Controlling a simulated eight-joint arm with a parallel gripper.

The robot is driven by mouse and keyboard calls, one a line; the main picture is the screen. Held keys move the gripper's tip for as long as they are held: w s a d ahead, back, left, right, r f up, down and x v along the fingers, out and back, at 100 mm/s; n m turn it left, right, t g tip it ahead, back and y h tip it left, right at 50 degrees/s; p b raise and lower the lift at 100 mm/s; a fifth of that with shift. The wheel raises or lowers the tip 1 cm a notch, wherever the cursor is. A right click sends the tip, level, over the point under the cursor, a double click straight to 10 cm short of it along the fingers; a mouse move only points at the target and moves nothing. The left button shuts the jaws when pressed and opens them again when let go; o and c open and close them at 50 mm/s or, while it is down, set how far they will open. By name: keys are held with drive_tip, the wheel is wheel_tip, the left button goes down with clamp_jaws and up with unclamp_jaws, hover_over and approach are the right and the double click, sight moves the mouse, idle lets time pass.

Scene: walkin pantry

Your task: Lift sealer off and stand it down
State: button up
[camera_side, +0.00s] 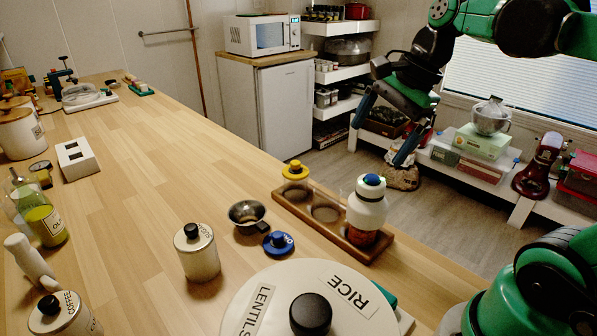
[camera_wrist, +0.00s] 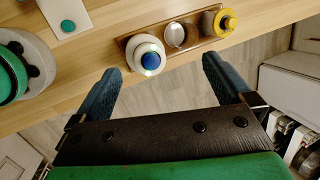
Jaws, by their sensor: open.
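The sealer (camera_side: 368,200) is a white bottle-shaped device with a blue button on top. It sits upright on a clear jar (camera_side: 362,236) with orange-red contents at the near end of a wooden rack (camera_side: 389,241). In the wrist view the sealer (camera_wrist: 147,53) shows from above, just beyond and between my fingertips; its jar is hidden below it. My gripper (camera_side: 385,130) is open and empty, up and to the right of the sealer in the side view, apart from it. Its two blue fingers also show in the wrist view (camera_wrist: 160,68).
A yellow-knobbed lid (camera_side: 295,170) is at the rack's far end. Beside the rack are a steel funnel (camera_side: 247,214), a blue lid (camera_side: 278,243) and a white canister (camera_side: 197,252). A large labelled round lid (camera_side: 262,300) is in front. The counter's middle (camera_side: 150,170) is clear.

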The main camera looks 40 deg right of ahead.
sight(373, 178)
drive_tip(key=m, duration=0.2)
drive_tip(key=d+m+y, duration=0.1)
drive_tip(key=m, duration=0.1)
drive_tip(key=d+m, duration=0.1)
drive_tip(key=m, duration=0.2)
drive_tip(key=shift+s+d+r+g, duration=0.2)
drive_tip(key=shift+s+g, duration=0.05)
drive_tip(key=shift+g, duration=0.05)
drive_tip(key=shift+y, duration=0.3)
wheel_tip(373, 178, down, 5)
drive_tip(key=shift+a+r, duration=0.1)
drive_tip(key=shift+r, duration=0.1)
drive_tip(key=shift+x, duration=3)
clamp_jaws()
drive_tip(key=shift+r, duration=0.1)
wheel_tip(373, 178, up, 23)
